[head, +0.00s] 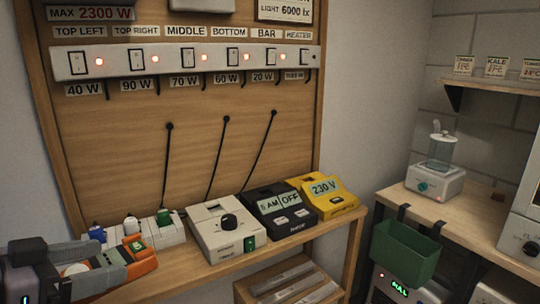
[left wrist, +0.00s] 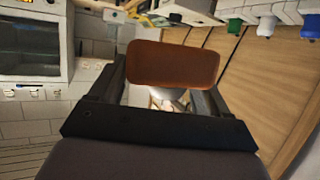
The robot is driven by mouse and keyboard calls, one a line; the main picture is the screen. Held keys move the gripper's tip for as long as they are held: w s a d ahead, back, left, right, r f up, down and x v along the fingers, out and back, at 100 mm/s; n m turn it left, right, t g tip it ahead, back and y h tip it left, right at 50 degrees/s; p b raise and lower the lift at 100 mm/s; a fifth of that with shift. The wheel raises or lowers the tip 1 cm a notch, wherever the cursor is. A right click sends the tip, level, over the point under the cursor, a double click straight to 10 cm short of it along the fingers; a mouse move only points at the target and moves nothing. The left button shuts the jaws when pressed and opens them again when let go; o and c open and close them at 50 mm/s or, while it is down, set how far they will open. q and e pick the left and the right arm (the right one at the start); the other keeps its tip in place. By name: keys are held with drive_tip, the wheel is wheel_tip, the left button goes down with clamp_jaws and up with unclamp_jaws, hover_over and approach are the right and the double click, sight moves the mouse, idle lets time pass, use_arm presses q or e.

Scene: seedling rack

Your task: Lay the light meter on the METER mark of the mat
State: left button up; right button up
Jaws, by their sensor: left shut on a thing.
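The light meter (head: 142,266) is an orange handheld device with a small green screen, low at the left of the head view. My left gripper (head: 98,272) is shut on it and holds it in front of the wooden ledge's left end. In the left wrist view one plain orange-brown face of the light meter (left wrist: 172,65) shows between the fingers of my left gripper (left wrist: 168,90). A white round part shows near the grip in the head view. The mat and its METER mark are not in view. My right gripper is not in view.
On the ledge (head: 285,246) stand a socket strip with coloured plugs (head: 165,232), a white dial box (head: 226,232), a black timer (head: 281,212) and a yellow 230 V device (head: 322,197). A green bin (head: 404,252) hangs on the right counter, which holds a humidifier (head: 435,182).

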use_arm(q)
drive_tip(key=d+f+n+t+y, duration=0.2)
drive_tip(key=d+f+n+y, duration=0.2)
drive_tip(key=f, duration=1)
drive_tip(key=n+y, duration=0.3)
drive_tip(key=y, duration=0.1)
drive_tip(key=shift+f+t, duration=0.25)
drive_tip(key=shift+t, duration=0.05)
